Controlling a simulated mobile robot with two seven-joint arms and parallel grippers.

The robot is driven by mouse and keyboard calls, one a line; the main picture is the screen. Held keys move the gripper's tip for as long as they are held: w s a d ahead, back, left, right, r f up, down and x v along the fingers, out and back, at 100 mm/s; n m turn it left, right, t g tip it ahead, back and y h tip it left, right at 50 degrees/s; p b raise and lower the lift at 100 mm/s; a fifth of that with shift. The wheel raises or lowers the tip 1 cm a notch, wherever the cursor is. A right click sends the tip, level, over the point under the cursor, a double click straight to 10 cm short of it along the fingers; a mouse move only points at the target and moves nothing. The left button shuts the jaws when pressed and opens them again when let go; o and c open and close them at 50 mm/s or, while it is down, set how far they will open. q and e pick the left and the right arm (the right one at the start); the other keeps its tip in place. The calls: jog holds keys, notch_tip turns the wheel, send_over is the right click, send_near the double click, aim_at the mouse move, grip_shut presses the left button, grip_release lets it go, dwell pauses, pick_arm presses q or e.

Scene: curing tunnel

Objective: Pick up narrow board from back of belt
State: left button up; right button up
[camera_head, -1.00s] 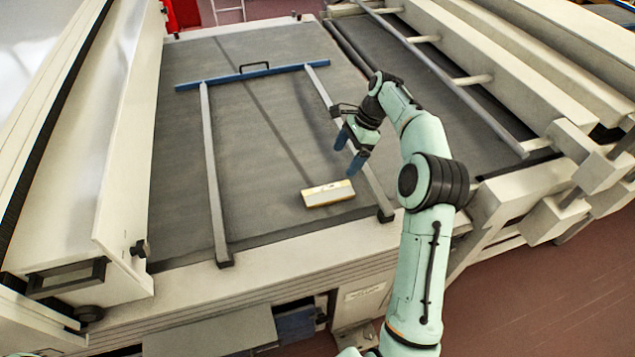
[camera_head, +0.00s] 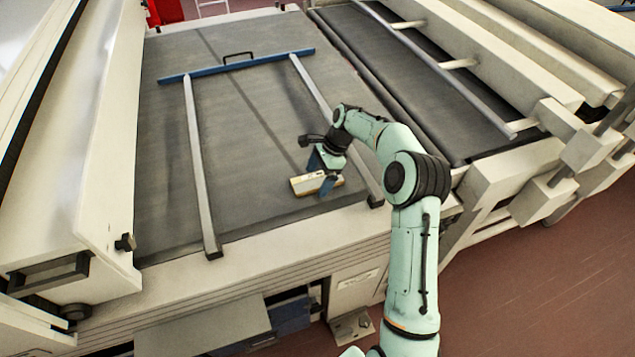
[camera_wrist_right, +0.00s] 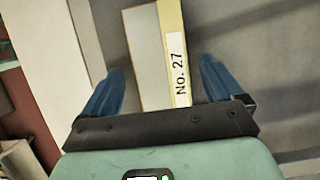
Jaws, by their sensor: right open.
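The narrow board (camera_head: 304,184) is a short pale piece with a yellowish edge, lying on the grey belt (camera_head: 255,130) near its front edge. In the right wrist view the board (camera_wrist_right: 148,58) shows a grey face, a yellow side and a white label reading "No. 27". My right gripper (camera_head: 325,177) is over the board in the head view, its blue fingers partly covering the board's right part. In the wrist view the open right gripper (camera_wrist_right: 158,88) has one finger on each side of the board, with gaps on both sides. My left gripper is not in view.
Two grey rails (camera_head: 200,170) run along the belt from a blue crossbar (camera_head: 237,66) with a black handle. The right rail (camera_head: 335,130) passes close to my right gripper. A tall cream side panel (camera_head: 100,150) stands at the left. The middle of the belt is clear.

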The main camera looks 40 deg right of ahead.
jog(key=shift+w, duration=0.1)
jog(key=c, duration=1.2)
jog(key=shift+o, duration=0.2)
jog(key=shift+r, duration=0.1)
